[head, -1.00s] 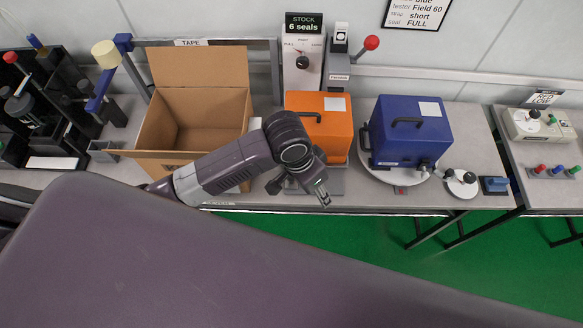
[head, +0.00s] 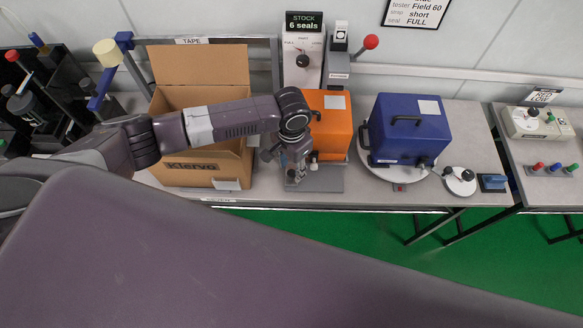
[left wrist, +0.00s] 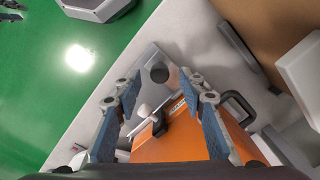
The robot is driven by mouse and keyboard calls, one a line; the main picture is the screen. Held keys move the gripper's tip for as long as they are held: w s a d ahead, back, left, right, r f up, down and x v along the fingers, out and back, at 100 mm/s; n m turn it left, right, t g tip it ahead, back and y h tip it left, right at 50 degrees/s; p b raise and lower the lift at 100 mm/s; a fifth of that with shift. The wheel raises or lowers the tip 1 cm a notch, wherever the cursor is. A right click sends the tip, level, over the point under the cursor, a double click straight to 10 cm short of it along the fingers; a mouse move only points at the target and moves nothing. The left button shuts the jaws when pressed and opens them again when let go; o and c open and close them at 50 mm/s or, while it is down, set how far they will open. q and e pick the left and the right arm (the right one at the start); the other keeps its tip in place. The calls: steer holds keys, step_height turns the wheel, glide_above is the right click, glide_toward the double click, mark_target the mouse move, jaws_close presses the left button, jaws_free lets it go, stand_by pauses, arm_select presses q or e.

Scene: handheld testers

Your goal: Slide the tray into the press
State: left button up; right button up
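An orange case (head: 334,128) with a black handle stands on a grey flat tray or base plate (head: 325,181) at the table's front edge. Behind it is a grey upright unit (head: 338,70) with a red-ball lever (head: 371,42), seemingly the press. My left gripper (head: 294,172) points down at the front left of the orange case. In the left wrist view its two blue-padded fingers (left wrist: 160,100) are apart with nothing gripped. Between and beyond them show a black knob (left wrist: 159,73) on the grey plate and a small white-and-black fitting (left wrist: 150,115) by the orange case (left wrist: 175,142). My right gripper is out of view.
An open cardboard box (head: 205,175) stands left of the case, partly behind my left arm. A blue case (head: 410,135) on a round white turntable (head: 385,172) stands to the right. A dial panel (head: 302,65) is behind. Green floor lies in front.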

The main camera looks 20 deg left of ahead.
arm_select(q)
steer(key=shift+f, duration=1.05)
steer(key=shift+c, duration=0.3)
jaws_close()
